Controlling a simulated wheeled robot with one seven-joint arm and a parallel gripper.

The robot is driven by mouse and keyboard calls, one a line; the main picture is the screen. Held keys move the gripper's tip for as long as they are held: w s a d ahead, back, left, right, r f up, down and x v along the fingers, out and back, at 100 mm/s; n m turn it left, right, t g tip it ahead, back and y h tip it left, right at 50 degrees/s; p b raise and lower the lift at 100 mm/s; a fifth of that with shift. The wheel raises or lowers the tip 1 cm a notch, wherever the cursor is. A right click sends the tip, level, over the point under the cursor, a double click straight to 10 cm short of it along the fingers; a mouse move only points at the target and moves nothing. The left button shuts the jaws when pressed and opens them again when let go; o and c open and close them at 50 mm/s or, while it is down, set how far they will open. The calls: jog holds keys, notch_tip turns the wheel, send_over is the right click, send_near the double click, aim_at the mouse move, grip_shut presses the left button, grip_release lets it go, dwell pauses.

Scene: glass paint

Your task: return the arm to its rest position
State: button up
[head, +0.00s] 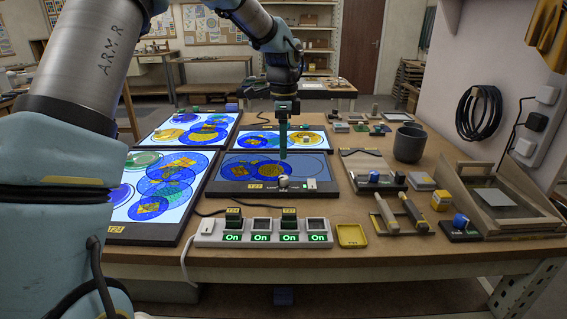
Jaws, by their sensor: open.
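My arm comes in from the upper left and reaches over the bench, away from the body. My gripper (283,156) points down above the far edge of the dim panel labelled T23 (313,163). Its fingers are seen edge-on, and nothing shows held in them. I cannot tell the height of the fingertips above the panel.
Lit panels with blue and yellow circles lie at the left (188,208) and behind. A power strip (262,233) with several "On" labels is in front. A grey cup (409,144), a wooden tray frame (497,190) and small tools crowd the right. The bench's front edge is mostly clear.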

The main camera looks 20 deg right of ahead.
jog(key=shift+r, duration=0.65)
jog(key=s+a+f+n, duration=0.1)
jog(key=a+f+n, duration=0.1)
jog(key=a+n, duration=1.4)
jog(key=s+a+f+n, duration=0.1)
jog(key=s+a+n, duration=0.2)
jog(key=a, duration=0.7)
jog(key=s+a+f+n+t, duration=0.1)
jog(key=s+a+n, duration=0.2)
jog(key=s+a, duration=0.4)
jog(key=a, duration=0.3)
jog(key=shift+a+f+t, duration=0.3)
jog(key=shift+a+f, duration=0.05)
jog(key=shift+f, duration=0.05)
